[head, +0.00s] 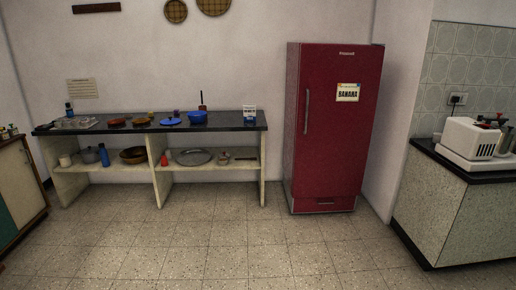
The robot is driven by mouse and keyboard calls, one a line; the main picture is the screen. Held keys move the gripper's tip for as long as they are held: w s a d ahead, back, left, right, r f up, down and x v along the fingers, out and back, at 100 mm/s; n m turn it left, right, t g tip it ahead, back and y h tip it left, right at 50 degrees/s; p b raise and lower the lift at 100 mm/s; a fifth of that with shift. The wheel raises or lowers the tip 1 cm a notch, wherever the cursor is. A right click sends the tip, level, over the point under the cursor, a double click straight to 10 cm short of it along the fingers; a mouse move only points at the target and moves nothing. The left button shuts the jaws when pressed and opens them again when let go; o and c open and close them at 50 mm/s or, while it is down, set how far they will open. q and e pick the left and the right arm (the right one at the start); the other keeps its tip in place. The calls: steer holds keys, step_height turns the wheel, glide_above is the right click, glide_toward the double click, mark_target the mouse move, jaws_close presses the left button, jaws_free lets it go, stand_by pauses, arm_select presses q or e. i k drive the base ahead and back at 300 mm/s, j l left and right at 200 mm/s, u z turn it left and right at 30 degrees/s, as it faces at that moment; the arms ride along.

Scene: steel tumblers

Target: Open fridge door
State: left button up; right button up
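A tall red fridge (334,130) stands against the back wall, right of the middle in the head view. Its door (340,150) is shut, with a vertical handle (307,112) along the door's left edge. A white label reading "BANANA" (347,92) is on the upper part of the door. Neither of my grippers shows in the head view, and nothing is seen touching the fridge.
A shelf unit with a dark top (222,124) stands left of the fridge, bearing pots, pans and dishes. A counter (449,205) with a white appliance (469,138) is at right. A wooden cabinet (20,187) is at left. The tiled floor (215,240) ahead is clear.

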mark_target(339, 85)
steer(key=i+z, duration=0.1)
steer(key=i, duration=0.85)
steer(key=i+j, duration=0.15)
steer(key=i, duration=0.8)
steer(key=l+z, duration=0.05)
